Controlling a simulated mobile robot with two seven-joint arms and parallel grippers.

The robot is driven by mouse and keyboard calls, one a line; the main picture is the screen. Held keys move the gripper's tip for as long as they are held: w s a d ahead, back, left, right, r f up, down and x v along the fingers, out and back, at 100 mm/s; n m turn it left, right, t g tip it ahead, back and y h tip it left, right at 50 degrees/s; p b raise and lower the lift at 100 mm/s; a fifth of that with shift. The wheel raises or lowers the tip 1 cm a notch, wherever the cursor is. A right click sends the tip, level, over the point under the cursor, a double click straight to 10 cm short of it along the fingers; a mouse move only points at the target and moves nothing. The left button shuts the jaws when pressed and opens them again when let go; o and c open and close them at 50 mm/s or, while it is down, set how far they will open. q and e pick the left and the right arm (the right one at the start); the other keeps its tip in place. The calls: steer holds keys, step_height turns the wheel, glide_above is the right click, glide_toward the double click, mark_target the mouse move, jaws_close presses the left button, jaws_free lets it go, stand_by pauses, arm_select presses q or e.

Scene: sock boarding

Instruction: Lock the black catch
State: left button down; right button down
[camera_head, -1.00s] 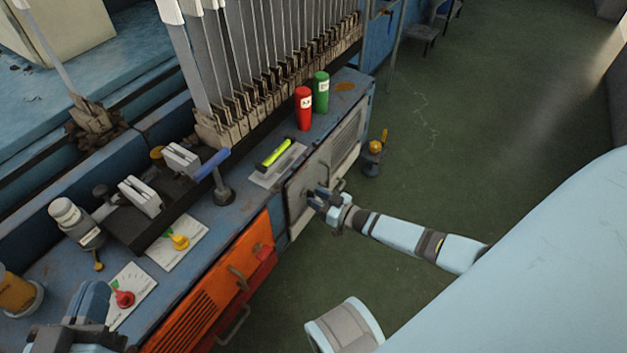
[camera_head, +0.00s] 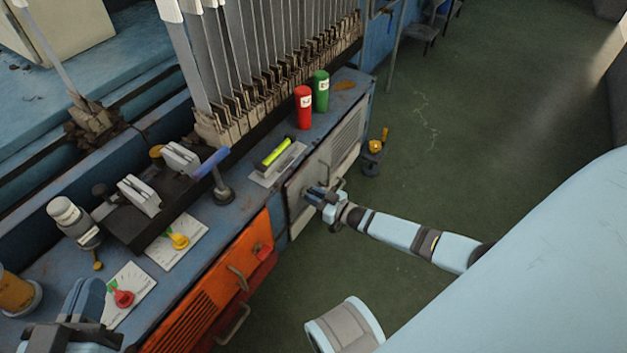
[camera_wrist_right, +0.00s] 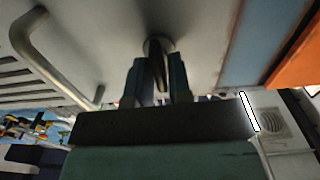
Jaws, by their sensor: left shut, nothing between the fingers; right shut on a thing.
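The dark catch (camera_wrist_right: 157,58), with a round base, sits on the front of the grey cabinet door (camera_head: 302,212). My right gripper (camera_head: 311,196) reaches this door from the right. In the right wrist view its fingers (camera_wrist_right: 158,80) are shut on the catch, one on each side. The fingers hide part of the catch, and in the head view the gripper covers it. I cannot tell the exact angle of the catch. My left gripper (camera_head: 90,298) is shut and empty over the near left end of the bench, by the red knob (camera_head: 123,298).
The door's bent handle (camera_wrist_right: 48,58) is close to my right gripper. An orange door (camera_head: 205,300) is nearer me. Red (camera_head: 303,108) and green (camera_head: 321,93) cylinders and a yellow-green level (camera_head: 277,152) stand or lie on the bench. The floor to the right is open.

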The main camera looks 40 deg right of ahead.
steer(key=n, duration=0.5)
steer(key=shift+s+a, duration=0.1)
steer(key=shift+a, duration=0.05)
steer(key=n, duration=0.5)
steer(key=shift+f+n, duration=0.2)
steer(key=shift+n, duration=0.2)
steer(key=n+b, duration=0.1)
steer(key=n, duration=0.1)
steer(key=shift+n, duration=0.4)
steer(key=shift+f+n+b, duration=0.1)
steer(key=shift+n+b, duration=0.2)
steer(key=shift+n, duration=0.7)
arm_select(q)
steer(key=shift+w+a+m+t, duration=0.3)
steer(key=shift+w+m, duration=0.1)
steer(key=shift+m, duration=0.3)
arm_select(e)
steer(key=shift+n, duration=0.9)
steer(key=c, duration=1.2)
jaws_free()
